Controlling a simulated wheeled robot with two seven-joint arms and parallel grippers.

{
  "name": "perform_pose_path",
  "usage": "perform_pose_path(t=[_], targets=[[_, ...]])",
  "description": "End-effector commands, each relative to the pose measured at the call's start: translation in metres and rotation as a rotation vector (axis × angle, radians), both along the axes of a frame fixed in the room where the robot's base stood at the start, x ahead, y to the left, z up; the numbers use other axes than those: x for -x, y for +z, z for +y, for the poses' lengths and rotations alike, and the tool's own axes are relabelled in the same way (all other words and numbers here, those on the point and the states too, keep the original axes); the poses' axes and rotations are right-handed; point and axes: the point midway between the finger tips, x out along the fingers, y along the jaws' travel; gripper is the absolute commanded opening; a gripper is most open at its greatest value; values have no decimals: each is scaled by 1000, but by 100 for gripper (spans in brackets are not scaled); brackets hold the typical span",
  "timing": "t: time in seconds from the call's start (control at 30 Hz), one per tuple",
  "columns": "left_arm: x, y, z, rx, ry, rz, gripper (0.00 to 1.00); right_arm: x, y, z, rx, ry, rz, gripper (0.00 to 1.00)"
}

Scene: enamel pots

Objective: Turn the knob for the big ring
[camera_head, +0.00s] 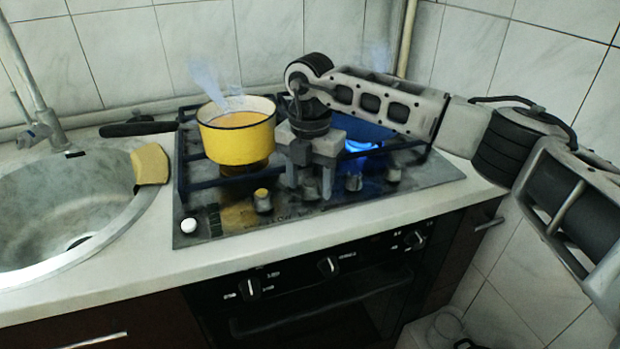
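My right gripper (309,184) points down at the front of the gas hob (420,180). Its two fingers are apart, with a small metallic knob (310,192) showing between and just in front of them; I cannot tell whether they touch it. Other knobs stand along the hob's front: one with a yellowish top (263,201), one right of the gripper (353,182) and one farther right (394,174). My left gripper is out of view.
A sponge (150,164) lies by the sink (60,205). Oven knobs (328,266) are below the counter edge.

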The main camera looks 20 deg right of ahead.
Motion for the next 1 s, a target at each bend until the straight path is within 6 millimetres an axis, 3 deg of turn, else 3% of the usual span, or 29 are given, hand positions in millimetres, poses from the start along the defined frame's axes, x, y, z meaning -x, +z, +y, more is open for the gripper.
perform_pose_path(t=[0.17, 0.33, 0.8, 1.0], targets=[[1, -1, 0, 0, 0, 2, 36, 0, 0, 0, 1, 1, 1, 54], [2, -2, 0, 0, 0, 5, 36, 0, 15, 0, -1, 1, -1, 54], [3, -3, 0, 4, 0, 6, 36, 0, 123, 1, 0, 1, -3, 54], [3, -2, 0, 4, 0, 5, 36, 0, 151, 0, 1, 0, -1, 54]])
